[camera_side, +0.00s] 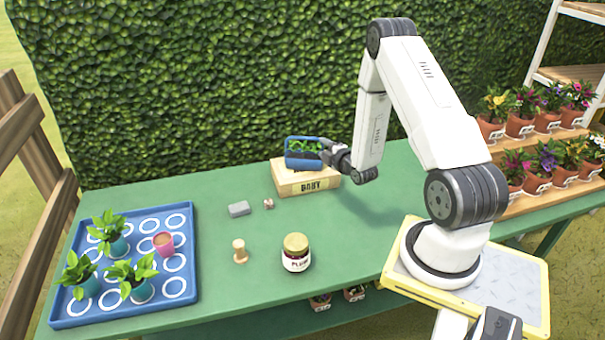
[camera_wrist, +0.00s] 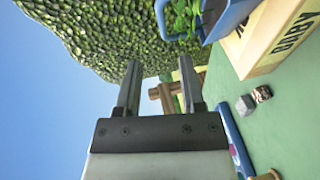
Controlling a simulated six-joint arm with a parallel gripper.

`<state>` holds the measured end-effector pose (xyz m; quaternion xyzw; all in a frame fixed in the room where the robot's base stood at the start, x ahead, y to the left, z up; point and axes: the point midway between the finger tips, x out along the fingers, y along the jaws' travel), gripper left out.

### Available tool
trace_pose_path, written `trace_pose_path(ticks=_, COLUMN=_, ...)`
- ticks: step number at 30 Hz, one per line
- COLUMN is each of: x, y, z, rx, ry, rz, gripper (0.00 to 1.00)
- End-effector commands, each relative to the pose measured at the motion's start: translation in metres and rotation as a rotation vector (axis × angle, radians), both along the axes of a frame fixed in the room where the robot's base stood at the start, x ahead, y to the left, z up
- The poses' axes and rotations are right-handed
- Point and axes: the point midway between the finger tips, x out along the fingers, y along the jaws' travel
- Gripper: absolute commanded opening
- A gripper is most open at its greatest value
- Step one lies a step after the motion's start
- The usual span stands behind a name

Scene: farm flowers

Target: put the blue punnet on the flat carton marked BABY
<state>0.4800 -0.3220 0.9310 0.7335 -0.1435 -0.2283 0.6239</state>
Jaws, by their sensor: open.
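The blue punnet (camera_side: 303,163), filled with green leaves, is at the top of the flat carton marked BABY (camera_side: 307,187). It looks to rest on the carton's top, towards the left, though the contact is not clear. In the wrist view the punnet (camera_wrist: 228,22) shows at the upper right, against the carton (camera_wrist: 262,50). My gripper (camera_side: 330,149) is just right of the punnet in the side view, close to its rim. In the wrist view my gripper (camera_wrist: 159,70) is open, with nothing between its fingers; the punnet is beside them.
A grey block (camera_side: 239,209) and a small speckled stone (camera_side: 268,204) lie in front of the carton. A wooden peg (camera_side: 239,251) and a plum jar (camera_side: 296,253) stand nearer. A blue tray (camera_side: 64,307) with potted plants is left; potted flowers (camera_side: 520,125) stand right.

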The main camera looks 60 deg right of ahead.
Motion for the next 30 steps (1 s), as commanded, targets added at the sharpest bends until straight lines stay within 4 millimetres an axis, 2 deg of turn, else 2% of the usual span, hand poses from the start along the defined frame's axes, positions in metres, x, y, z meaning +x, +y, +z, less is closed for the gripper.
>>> trace_pose_path(ticks=9, x=-0.013, y=0.008, z=0.003, rx=0.001, ry=0.001, rz=0.001, gripper=0.51)
trace_pose_path(ticks=25, x=-0.013, y=0.008, z=0.003, rx=0.001, ry=0.0, rz=0.001, gripper=0.51)
trace_pose_path(ticks=30, x=-0.007, y=0.013, z=0.006, rx=0.034, ry=0.008, rz=0.008, gripper=0.51)
